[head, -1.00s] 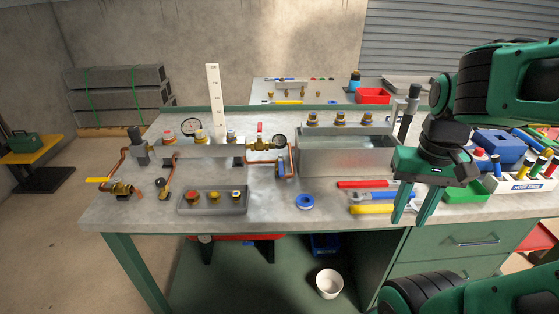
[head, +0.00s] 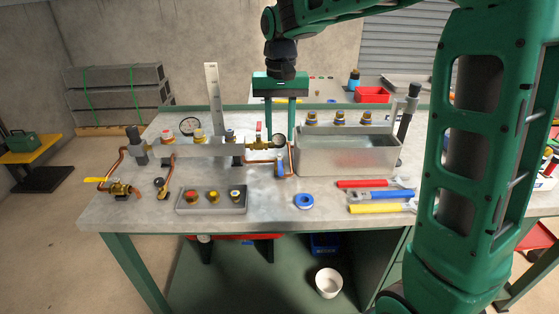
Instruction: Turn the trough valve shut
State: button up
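The metal trough (head: 345,160) stands on the workbench right of centre. Left of it, a brass valve (head: 262,146) with a small upright red handle (head: 258,128) sits on the pipework, beside a round gauge (head: 279,141). A blue handle (head: 279,168) shows lower down, by the copper pipe at the trough's left end. I cannot tell from the picture which handle is the trough valve's. My gripper (head: 280,130) points down with its two green fingers apart and nothing between them that I can make out. Its fingertips appear just above or behind the brass valve and gauge; contact cannot be told.
A tall white scale (head: 214,100) stands left of my gripper. A grey tray (head: 212,201) of fittings, a blue tape roll (head: 304,201) and wrenches (head: 375,184) lie in front.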

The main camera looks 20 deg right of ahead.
aim_at(281, 167)
notch_tip(281, 167, down, 10)
jog(key=shift+r, duration=0.1)
dwell(0.4)
grip_shut()
jog(key=shift+d, duration=0.2)
